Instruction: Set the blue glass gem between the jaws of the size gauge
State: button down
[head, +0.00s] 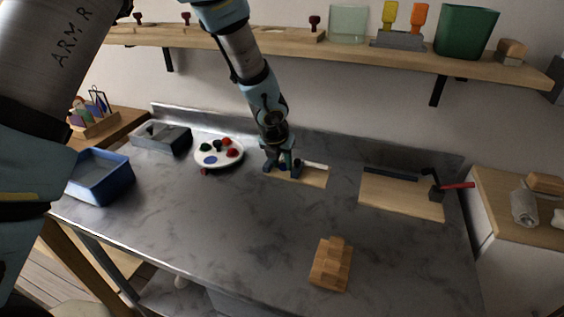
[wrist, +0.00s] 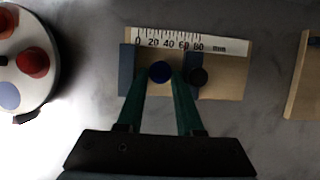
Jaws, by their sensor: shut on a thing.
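The blue glass gem (wrist: 160,72) is dark blue and round. In the wrist view it sits between the fingertips of my gripper (wrist: 160,85), which is shut on it. The size gauge (wrist: 226,78) is a wooden board with a white millimetre scale (wrist: 190,42) along its far edge. Its dark jaws stand left (wrist: 126,72) and right (wrist: 194,66) of the gem, with a black knob (wrist: 199,77) by the right one. In the head view my gripper (head: 283,168) points down over the gauge (head: 315,177). Whether the gem touches the board is unclear.
A round white palette (head: 232,160) with coloured pieces stands left of the gauge. A grey box (head: 165,141) and a blue tray (head: 98,178) are farther left. A wooden board (head: 400,198) lies right, a wooden block (head: 331,265) in front. The counter's middle is clear.

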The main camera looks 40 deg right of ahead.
jog(key=shift+c, duration=2.3)
grip_release()
jog(key=shift+w, duration=0.1)
jog(key=v, duration=1)
jog(key=shift+s+r+p, duration=0.25)
jog(key=shift+r+p, duration=0.1)
jog(key=shift+p, duration=0.05)
jog(key=shift+a, duration=0.1)
jog(key=w+a+r+n+y, duration=0.15)
jog(key=w+a+n, duration=0.45)
jog(key=a+n, duration=0.6)
jog(key=w+a+r+n+y, duration=0.1)
jog(key=w+a+n+y, duration=0.1)
jog(key=w+a+n, duration=0.7)
jog(key=s+a+r+n, duration=0.1)
jog(key=s+a+n, duration=0.2)
jog(key=a+n, duration=0.9)
jog(key=s+a+r+n, duration=0.1)
jog(key=s+a+n, duration=0.3)
jog(key=a+n, duration=0.9)
jog(key=shift+s+a+n+g, duration=0.25)
jog(key=shift+s+n+g, duration=0.05)
jog(key=shift+n, duration=0.3)
